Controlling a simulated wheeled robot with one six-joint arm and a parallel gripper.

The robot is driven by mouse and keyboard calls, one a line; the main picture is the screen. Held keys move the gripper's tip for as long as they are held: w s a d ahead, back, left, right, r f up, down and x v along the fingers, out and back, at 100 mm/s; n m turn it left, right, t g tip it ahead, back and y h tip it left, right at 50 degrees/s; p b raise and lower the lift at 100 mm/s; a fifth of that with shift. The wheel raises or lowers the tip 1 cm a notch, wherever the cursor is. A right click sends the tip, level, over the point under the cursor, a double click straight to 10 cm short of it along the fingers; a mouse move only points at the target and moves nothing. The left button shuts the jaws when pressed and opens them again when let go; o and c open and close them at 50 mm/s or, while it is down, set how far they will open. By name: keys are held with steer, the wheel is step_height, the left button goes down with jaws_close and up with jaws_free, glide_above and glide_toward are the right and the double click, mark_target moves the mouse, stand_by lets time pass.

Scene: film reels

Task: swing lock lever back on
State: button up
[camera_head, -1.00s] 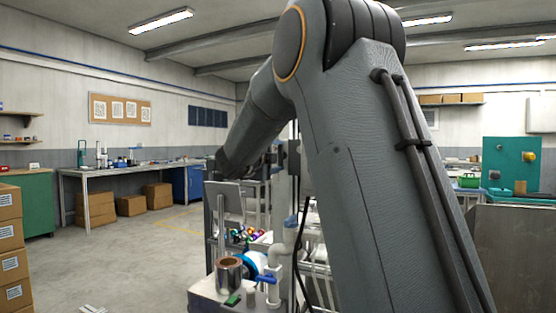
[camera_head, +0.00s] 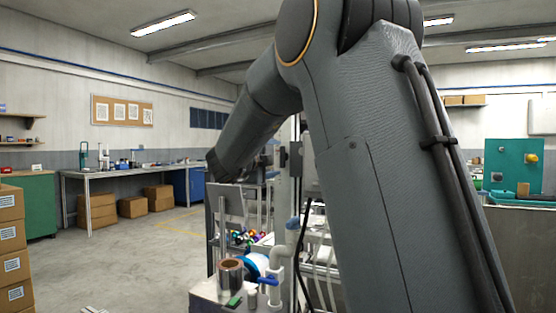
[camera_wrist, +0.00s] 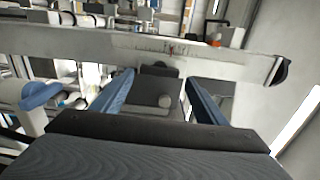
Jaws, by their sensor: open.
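My gripper (camera_wrist: 160,77) shows in the wrist view with its two blue fingers apart and nothing held between them. A grey plate (camera_wrist: 150,106) with a small pale round knob (camera_wrist: 165,101) shows beyond and between the fingers. A dark block (camera_wrist: 158,70) sits at the plate's upper edge. I cannot tell which part is the lock lever. In the head view my arm hides the gripper and most of the machine. There, a film reel (camera_head: 256,265) with a blue rim is partly hidden behind a copper-topped metal roll (camera_head: 230,274).
A long pale beam (camera_wrist: 215,63) crosses the wrist view, with a dark end at right. A white pipe with a blue cap (camera_wrist: 40,95) stands left of the fingers. In the head view, open floor (camera_head: 125,258) lies left, beside stacked cartons (camera_head: 12,235).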

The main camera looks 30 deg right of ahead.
steer(key=v, duration=0.4)
stand_by(0.4)
